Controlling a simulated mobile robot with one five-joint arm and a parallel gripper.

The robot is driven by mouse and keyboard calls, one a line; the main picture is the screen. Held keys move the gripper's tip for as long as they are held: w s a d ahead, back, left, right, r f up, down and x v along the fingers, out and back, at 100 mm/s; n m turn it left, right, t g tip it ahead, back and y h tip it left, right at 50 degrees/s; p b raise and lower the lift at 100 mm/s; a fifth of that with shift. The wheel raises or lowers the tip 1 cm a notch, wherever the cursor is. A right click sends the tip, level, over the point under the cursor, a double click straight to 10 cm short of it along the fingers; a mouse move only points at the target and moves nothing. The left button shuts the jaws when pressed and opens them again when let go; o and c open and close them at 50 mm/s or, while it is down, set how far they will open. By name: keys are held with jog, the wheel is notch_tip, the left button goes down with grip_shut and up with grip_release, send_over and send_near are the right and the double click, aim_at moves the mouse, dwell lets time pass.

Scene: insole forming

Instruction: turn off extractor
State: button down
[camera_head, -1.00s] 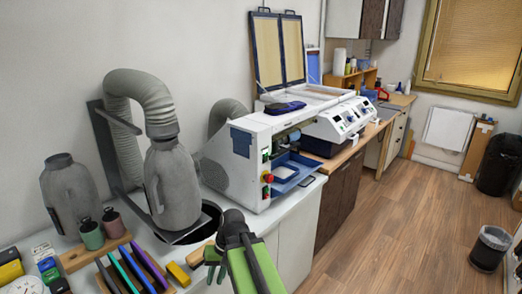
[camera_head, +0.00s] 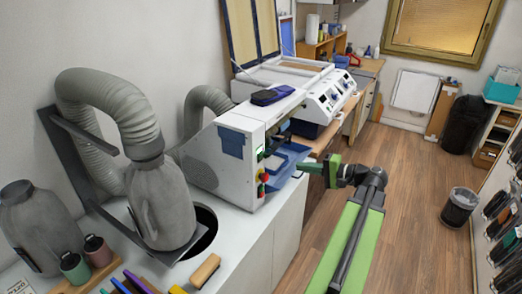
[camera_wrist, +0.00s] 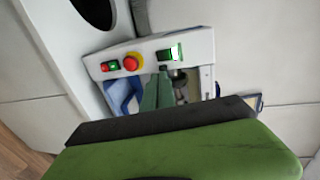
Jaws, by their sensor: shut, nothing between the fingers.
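A white machine (camera_head: 205,160) stands on the bench, with a control panel on its end face. The panel has a lit green switch (camera_head: 260,152), a red mushroom button (camera_head: 264,177) and a small red-and-green button pair (camera_head: 261,190). In the wrist view the green switch (camera_wrist: 170,54), the red button (camera_wrist: 132,62) on a yellow base and the button pair (camera_wrist: 108,66) lie in a row. My gripper (camera_wrist: 162,76) is shut and empty, its tips just below the row, between red button and green switch. In the head view my gripper (camera_head: 329,168) is right of the machine, pointing left. Contact cannot be told.
A grey hose (camera_head: 115,95) runs to a grey canister (camera_head: 160,205) beside a round bench hole (camera_head: 205,225). A blue tray (camera_head: 285,160) sits in the machine's opening. Small bottles (camera_head: 75,268) stand at the front left.

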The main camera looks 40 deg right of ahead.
jog(key=shift+s+d+r, duration=0.15)
jog(key=shift+d, duration=0.05)
jog(key=b, duration=0.2)
send_near(262, 156)
jog(key=w+f, duration=0.2)
jog(key=w, duration=0.1)
jog(key=shift+w+a+r+p, duration=0.1)
jog(key=shift+w+a, duration=0.15)
jog(key=shift+w, duration=0.3)
jog(key=shift+w+a+r+p, duration=0.1)
jog(key=shift+w+a+r, duration=0.1)
jog(key=shift+w, duration=0.35)
jog(key=shift+w+a+r+p, duration=0.1)
jog(key=shift+w+a, duration=0.15)
jog(key=shift+w, duration=0.3)
